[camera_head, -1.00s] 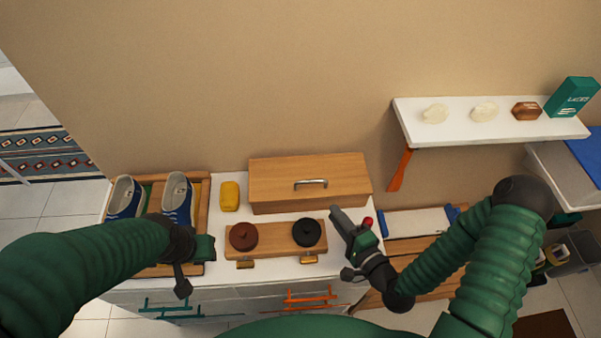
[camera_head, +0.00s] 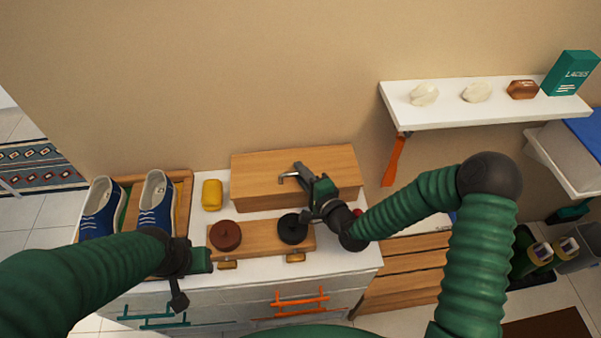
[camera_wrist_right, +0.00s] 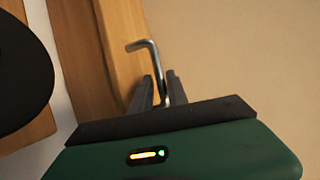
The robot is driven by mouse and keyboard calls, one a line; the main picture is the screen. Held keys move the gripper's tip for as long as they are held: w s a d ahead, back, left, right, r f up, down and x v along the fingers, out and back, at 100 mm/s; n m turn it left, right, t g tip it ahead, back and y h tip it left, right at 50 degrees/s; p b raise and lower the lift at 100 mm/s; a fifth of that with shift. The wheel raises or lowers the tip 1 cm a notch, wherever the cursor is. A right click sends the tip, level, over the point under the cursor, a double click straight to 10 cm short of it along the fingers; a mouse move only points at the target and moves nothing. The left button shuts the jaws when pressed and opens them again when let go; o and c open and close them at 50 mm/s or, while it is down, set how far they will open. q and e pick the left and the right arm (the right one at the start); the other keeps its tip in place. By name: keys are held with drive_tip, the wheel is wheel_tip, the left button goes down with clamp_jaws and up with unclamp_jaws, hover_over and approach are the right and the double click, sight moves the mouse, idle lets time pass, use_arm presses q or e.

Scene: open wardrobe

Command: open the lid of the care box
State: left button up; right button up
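The care box (camera_head: 325,165) is a long wooden box with a flat lid, shut, against the wall at the back of the white cabinet top. Its metal bar handle (camera_head: 287,176) shows on the lid, with the right part hidden behind my right gripper. My right gripper (camera_head: 302,172) is at the handle. In the right wrist view the bent handle (camera_wrist_right: 148,50) runs down between the two close fingers (camera_wrist_right: 158,90); whether they grip it I cannot tell. My left gripper (camera_head: 178,285) hangs at the cabinet's front left, away from the box; its fingers are unclear.
A wooden stand (camera_head: 260,236) with a brown round tin (camera_head: 225,236) and a black one (camera_head: 292,229) is in front of the box. A yellow block (camera_head: 212,195) lies left of it. Blue shoes (camera_head: 157,203) stand on a tray. A white shelf (camera_head: 450,112) is at right.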

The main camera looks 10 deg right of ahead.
drive_tip(key=shift+a, duration=0.5)
clamp_jaws()
drive_tip(key=shift+s+a+r, duration=0.1)
drive_tip(key=shift+s+a, duration=0.05)
drive_tip(key=shift+a, duration=0.35)
drive_tip(key=shift+d, duration=0.3)
drive_tip(key=shift+f, duration=0.2)
